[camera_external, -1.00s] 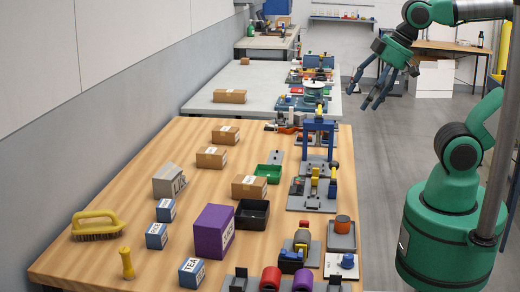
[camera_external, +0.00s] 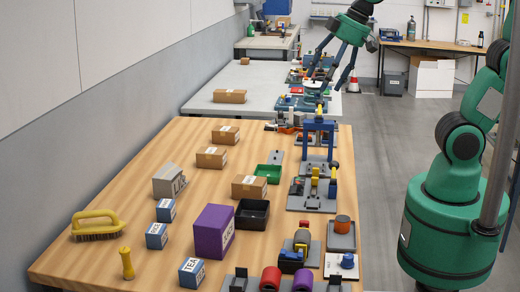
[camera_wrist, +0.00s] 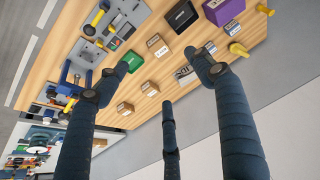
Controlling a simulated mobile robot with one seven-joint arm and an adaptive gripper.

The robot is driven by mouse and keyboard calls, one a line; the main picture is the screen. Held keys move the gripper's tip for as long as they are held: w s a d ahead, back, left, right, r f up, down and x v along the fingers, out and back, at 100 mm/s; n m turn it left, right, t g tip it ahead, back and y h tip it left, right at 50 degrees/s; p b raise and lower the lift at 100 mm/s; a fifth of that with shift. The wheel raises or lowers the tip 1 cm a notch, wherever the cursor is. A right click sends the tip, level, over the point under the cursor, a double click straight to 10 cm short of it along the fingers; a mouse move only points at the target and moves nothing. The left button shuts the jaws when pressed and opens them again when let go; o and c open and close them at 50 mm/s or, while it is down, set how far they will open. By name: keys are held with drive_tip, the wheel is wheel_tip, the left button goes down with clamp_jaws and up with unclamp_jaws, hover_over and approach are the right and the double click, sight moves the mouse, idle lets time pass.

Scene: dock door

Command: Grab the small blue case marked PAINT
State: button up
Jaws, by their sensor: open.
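Three small blue cases stand on the left of the wooden table in the external view: one near the grey block (camera_external: 165,210), one in front of it (camera_external: 157,235), and one nearest the camera (camera_external: 191,272) that reads TEA. The labels on the other two are too small to read, so I cannot tell which says PAINT. My gripper (camera_external: 331,72) is open and empty, high above the far end of the tables, well away from the cases. In the wrist view its spread fingers (camera_wrist: 150,66) frame the table; a small blue case (camera_wrist: 210,47) shows near the right finger.
A tall purple box (camera_external: 213,231) and a black bin (camera_external: 252,214) stand right of the cases. A grey lettered block (camera_external: 169,181), a yellow brush (camera_external: 97,224) and several cardboard boxes (camera_external: 212,157) are around them. Fixtures (camera_external: 318,180) line the table's right side.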

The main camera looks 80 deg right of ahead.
drive_tip(key=w+a+p, duration=0.3)
drive_tip(key=w, duration=1)
drive_tip(key=g+p, duration=0.3)
drive_tip(key=p, duration=0.7)
hover_over(165, 203)
drive_tip(key=s, duration=0.2)
wheel_tip(165, 203, down, 23)
drive_tip(key=shift+n, duration=0.3)
drive_tip(key=shift+w+f, duration=0.25)
drive_tip(key=shift+f, duration=1.15)
drive_tip(key=shift+w+f, duration=0.2)
drive_tip(key=shift+f, duration=1.2)
drive_tip(key=shift+w+f, duration=0.25)
drive_tip(key=shift+f, duration=1.15)
drive_tip(key=shift+f, duration=0.1)
